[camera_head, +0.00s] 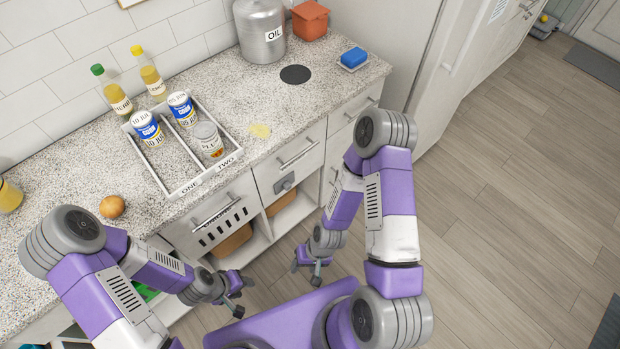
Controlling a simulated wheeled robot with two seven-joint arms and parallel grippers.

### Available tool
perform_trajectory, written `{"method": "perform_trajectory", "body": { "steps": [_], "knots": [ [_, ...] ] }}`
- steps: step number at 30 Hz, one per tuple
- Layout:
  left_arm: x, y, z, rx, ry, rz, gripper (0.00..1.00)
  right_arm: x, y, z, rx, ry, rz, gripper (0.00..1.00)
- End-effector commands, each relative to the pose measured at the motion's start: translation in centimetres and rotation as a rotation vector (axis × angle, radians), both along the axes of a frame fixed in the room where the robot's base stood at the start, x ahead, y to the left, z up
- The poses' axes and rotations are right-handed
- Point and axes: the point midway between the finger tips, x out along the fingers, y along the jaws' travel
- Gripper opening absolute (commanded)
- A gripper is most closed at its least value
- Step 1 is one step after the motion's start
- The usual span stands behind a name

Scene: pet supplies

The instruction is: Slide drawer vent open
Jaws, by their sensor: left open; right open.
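A white drawer front (236,236) with a row of dark vent slots (222,227) sits under the counter edge, below the tray. It has a bar handle (216,211) and dark lettering too small to read surely. The slots show dark, and no slider can be made out there. My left gripper (241,296) is open and empty, in front of and below this drawer, apart from it. My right gripper (308,272) is open and empty, further right in front of the low shelves, also apart from the drawers.
A neighbouring drawer (266,178) has a handle and a small grey latch-like plate (284,184). On the counter (262,100) stand a divided tray (176,194) with cans, bottles (111,92), an onion-like ball (112,207) and an oil canister (261,28). Floor is free to the right.

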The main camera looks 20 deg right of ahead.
Motion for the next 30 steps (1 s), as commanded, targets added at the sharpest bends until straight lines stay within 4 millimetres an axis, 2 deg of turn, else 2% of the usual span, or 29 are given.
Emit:
{"method": "perform_trajectory", "body": {
  "steps": [1, 5, 7, 9, 11, 13, 16, 17, 18, 20, 21, 24, 27, 30],
  "knots": [
    [-0.1, 0.0, -0.6, 0.0, 0.002, 0.0, 0.43, -0.7, 0.0, -1.1, 0.007, 0.063, -0.037, 0.53],
    [-0.1, 0.1, -2.0, 0.0, 0.003, 0.001, 0.43, -3.1, 1.0, -3.3, 0.079, 0.305, -0.195, 0.53],
    [-0.1, 0.1, -2.9, 0.0, 0.003, 0.002, 0.43, -3.9, 2.4, -3.9, 0.17, 0.454, -0.313, 0.53],
    [-0.1, 0.1, -3.8, 0.0, 0.003, 0.002, 0.43, -3.7, 4.3, -4.0, 0.295, 0.585, -0.441, 0.53],
    [-0.1, 0.1, -4.5, 0.0, 0.003, 0.001, 0.43, -2.5, 5.8, -3.8, 0.424, 0.677, -0.559, 0.53],
    [-0.1, 0.1, -5.3, 0.0, 0.003, 0.001, 0.43, 0.0, 7.1, -3.4, 0.596, 0.754, -0.704, 0.53],
    [-0.1, 0.1, -6.4, 0.001, 0.002, 0.001, 0.43, 5.3, 7.5, -2.9, 0.87, 0.802, -0.928, 0.53],
    [-0.1, 0.1, -6.8, 0.001, 0.002, 0.001, 0.43, 7.1, 7.1, -2.8, 0.954, 0.8, -0.997, 0.53],
    [-0.1, 0.1, -7.2, 0.001, 0.002, 0.001, 0.43, 9.5, 6.2, -2.8, 1.065, 0.784, -1.089, 0.53],
    [-0.1, 0.1, -7.8, 0.001, 0.002, 0.001, 0.43, 13.0, 4.3, -3.0, 1.22, 0.741, -1.224, 0.53],
    [-0.1, 0.1, -8.1, 0.001, 0.002, 0.001, 0.43, 15.0, 2.6, -3.3, 1.313, 0.7, -1.31, 0.53],
    [-0.1, 0.1, -8.8, 0.001, 0.002, 0.001, 0.43, 18.8, -1.8, -4.1, 1.498, 0.578, -1.494, 0.53],
    [-0.1, 0.1, -9.2, 0.001, 0.002, 0.001, 0.43, 20.8, -5.6, -4.9, 1.613, 0.464, -1.627, 0.53],
    [-0.1, 0.1, -9.4, 0.001, 0.002, 0.001, 0.43, 21.7, -7.8, -5.3, 1.672, 0.391, -1.699, 0.53]
  ]
}}
